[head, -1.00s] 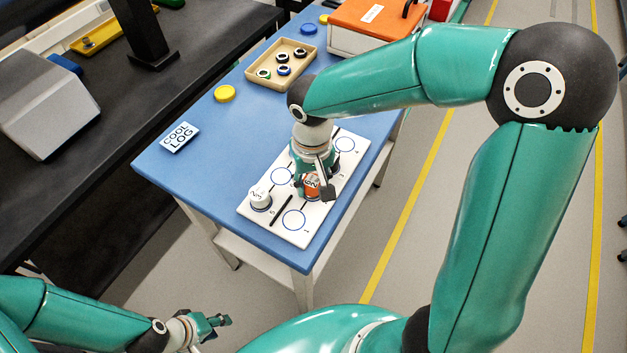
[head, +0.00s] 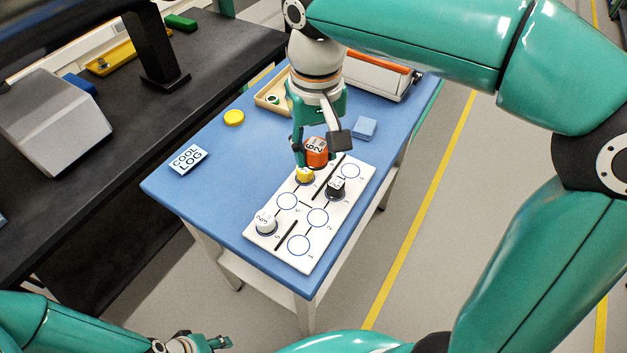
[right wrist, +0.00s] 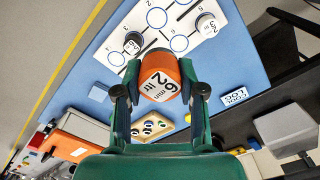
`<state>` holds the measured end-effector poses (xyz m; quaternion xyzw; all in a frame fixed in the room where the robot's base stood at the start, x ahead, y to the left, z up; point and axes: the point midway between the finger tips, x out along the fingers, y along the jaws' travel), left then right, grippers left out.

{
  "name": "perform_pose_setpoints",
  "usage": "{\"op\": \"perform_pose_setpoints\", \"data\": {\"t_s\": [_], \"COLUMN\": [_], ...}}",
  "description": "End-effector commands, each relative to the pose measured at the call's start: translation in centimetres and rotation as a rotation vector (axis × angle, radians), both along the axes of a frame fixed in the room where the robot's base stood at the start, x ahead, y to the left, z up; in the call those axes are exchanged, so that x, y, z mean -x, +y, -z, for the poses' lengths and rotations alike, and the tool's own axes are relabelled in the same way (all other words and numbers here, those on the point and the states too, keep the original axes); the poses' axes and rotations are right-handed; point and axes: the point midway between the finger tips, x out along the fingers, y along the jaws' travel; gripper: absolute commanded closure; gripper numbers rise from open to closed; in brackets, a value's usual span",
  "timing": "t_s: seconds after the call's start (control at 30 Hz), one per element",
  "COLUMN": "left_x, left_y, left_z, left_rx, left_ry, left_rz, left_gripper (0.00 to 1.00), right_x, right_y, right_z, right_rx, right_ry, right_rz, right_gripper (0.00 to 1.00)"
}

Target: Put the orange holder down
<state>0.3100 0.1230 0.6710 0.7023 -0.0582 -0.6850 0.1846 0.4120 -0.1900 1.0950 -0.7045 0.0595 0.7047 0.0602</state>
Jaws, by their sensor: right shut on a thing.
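My right gripper (head: 318,148) is shut on the orange holder (head: 317,153), whose white top carries a label. The right wrist view shows the orange holder (right wrist: 161,82) between both fingertips. It hangs above the far end of the white board (head: 272,241), apart from it. On the board stand a yellow holder (head: 304,177), a black holder (head: 336,188) and a white holder (head: 265,224). Several blue circles on the board are empty.
The blue table (head: 215,185) bears a COOL LOG card (head: 188,159), a yellow disc (head: 234,117), a light-blue block (head: 364,127) and a tan tray (head: 268,101), partly hidden by my arm. An orange-lidded case (head: 385,72) stands at the back.

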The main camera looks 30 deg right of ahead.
Motion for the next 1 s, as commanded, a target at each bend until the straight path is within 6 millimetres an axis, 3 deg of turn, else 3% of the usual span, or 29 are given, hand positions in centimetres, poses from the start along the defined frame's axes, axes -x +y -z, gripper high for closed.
{"op": "perform_pose_setpoints", "data": {"t_s": [0.03, 0.17, 0.37, 0.8, 1.0], "left_x": [0.0, 0.0, 0.0, 0.0, 0.0], "left_y": [0.0, 0.0, 0.0, 0.0, 0.0], "left_z": [-1.1, -2.9, -3.6, -3.4, -3.3], "left_rx": [0.0, 0.0, 0.0, 0.0, 0.0], "left_ry": [0.0, 0.0, 0.0, 0.0, 0.0], "left_rz": [0.0, 0.0, 0.0, 0.0, 0.0], "left_gripper": [0.6, 0.6, 0.6, 0.6, 0.6], "right_x": [0.5, 2.0, 3.4, 3.6, 3.4], "right_y": [1.0, 3.7, 5.8, 5.7, 5.7], "right_z": [-1.0, -1.6, -0.1, 10.8, 14.2], "right_rx": [0.0, 0.002, 0.003, 0.002, 0.002], "right_ry": [0.0, 0.002, 0.004, 0.009, 0.004], "right_rz": [-0.043, -0.187, -0.31, -0.309, -0.309], "right_gripper": [0.97, 0.97, 0.97, 0.97, 0.97]}}
